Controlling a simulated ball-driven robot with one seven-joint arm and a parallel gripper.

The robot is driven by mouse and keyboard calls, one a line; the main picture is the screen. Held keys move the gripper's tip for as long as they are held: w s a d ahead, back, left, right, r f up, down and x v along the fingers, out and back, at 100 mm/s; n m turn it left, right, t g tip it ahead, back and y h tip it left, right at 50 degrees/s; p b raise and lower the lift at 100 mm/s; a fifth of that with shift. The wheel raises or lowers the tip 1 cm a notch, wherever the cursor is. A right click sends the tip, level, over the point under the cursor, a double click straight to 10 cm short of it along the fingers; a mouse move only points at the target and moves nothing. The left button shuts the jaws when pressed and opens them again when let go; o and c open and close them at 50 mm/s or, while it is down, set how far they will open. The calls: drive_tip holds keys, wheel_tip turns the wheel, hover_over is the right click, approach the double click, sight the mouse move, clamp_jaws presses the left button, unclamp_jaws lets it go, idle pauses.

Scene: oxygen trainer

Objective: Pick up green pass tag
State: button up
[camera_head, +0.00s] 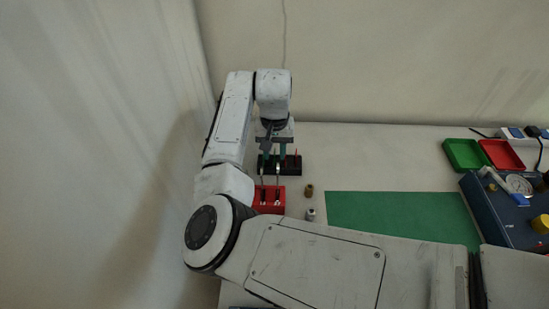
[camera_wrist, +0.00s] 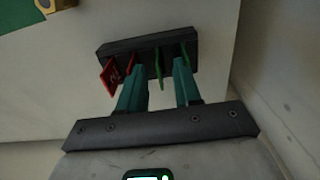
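A black rack (camera_wrist: 122,46) holds upright tags: a red tag (camera_wrist: 112,76) at the left, a green tag (camera_wrist: 160,62) near the middle and another green tag (camera_wrist: 185,52) at the right. The rack also shows in the head view (camera_head: 292,169) at the back of the table, partly behind my gripper. My gripper (camera_wrist: 160,70) is open, its two teal fingers apart at the rack. The middle green tag shows in the gap between the fingers; contact is not visible. The right green tag is close to the right fingertip.
A red holder (camera_head: 268,199) stands in front of the rack. A brass fitting (camera_head: 309,190) and a silver fitting (camera_head: 311,214) stand beside it. A green mat (camera_head: 400,215), green tray (camera_head: 463,153), red tray (camera_head: 502,154) and blue gauge box (camera_head: 500,212) lie rightward. A wall is close at left.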

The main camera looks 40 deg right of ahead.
drive_tip(key=shift+c, duration=0.3)
clamp_jaws()
drive_tip(key=shift+r, duration=0.2)
